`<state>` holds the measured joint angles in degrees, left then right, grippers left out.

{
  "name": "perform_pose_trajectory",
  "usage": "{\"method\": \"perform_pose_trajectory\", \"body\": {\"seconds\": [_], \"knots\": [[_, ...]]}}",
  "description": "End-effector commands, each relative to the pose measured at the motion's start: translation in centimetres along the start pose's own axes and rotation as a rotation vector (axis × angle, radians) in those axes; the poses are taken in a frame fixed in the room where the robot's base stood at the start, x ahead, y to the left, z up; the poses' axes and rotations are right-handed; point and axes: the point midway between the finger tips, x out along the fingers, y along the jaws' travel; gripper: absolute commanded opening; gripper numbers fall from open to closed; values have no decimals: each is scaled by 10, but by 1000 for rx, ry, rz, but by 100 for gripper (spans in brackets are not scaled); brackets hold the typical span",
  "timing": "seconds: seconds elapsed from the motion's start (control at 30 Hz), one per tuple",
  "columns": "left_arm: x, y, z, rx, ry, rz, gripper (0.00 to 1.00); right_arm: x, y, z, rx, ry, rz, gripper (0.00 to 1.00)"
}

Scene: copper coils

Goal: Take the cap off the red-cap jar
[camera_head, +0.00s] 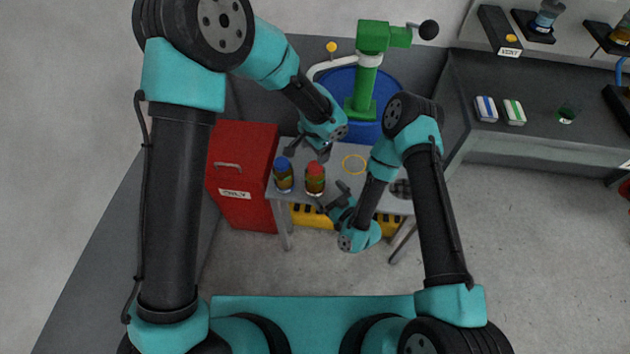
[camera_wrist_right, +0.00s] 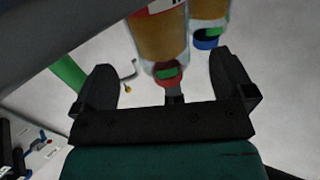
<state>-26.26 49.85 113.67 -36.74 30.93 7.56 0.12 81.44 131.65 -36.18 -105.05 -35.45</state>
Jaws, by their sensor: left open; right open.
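The red-cap jar (camera_head: 315,182) stands upright on the small grey table, its red cap (camera_head: 315,168) on top. In the right wrist view the jar (camera_wrist_right: 160,38) appears inverted, with its red cap (camera_wrist_right: 167,74) between my open right fingers in the picture; contact cannot be told. My right gripper (camera_head: 333,196) is open beside the jar, on its right and near side. My left gripper (camera_head: 307,150) is open and empty, just above and behind the jars.
A blue-cap jar (camera_head: 283,178) stands close to the left of the red-cap jar; it also shows in the right wrist view (camera_wrist_right: 207,14). A yellow ring (camera_head: 355,164) lies on the table (camera_head: 385,204). A red cabinet (camera_head: 243,185) stands left, a green press (camera_head: 368,70) behind.

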Motion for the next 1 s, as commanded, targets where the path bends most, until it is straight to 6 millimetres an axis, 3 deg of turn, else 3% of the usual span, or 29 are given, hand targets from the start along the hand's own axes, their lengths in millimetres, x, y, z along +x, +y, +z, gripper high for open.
{"method": "perform_pose_trajectory", "body": {"seconds": [0.3, 0.5, 0.87, 1.0], "knots": [[0, 0, 0, 0, 0, 0, 73, 50, -1, -1, -1, 3, -1, 100], [0, 0, 0, 0, 0, 0, 73, 70, 0, -1, -1, 2, 0, 100], [0, 0, 0, 0, 0, 0, 73, 74, 0, 0, 0, 0, 1, 100], [0, 0, 0, 0, 0, 0, 73, 74, 0, 0, 0, 0, 1, 88]]}}
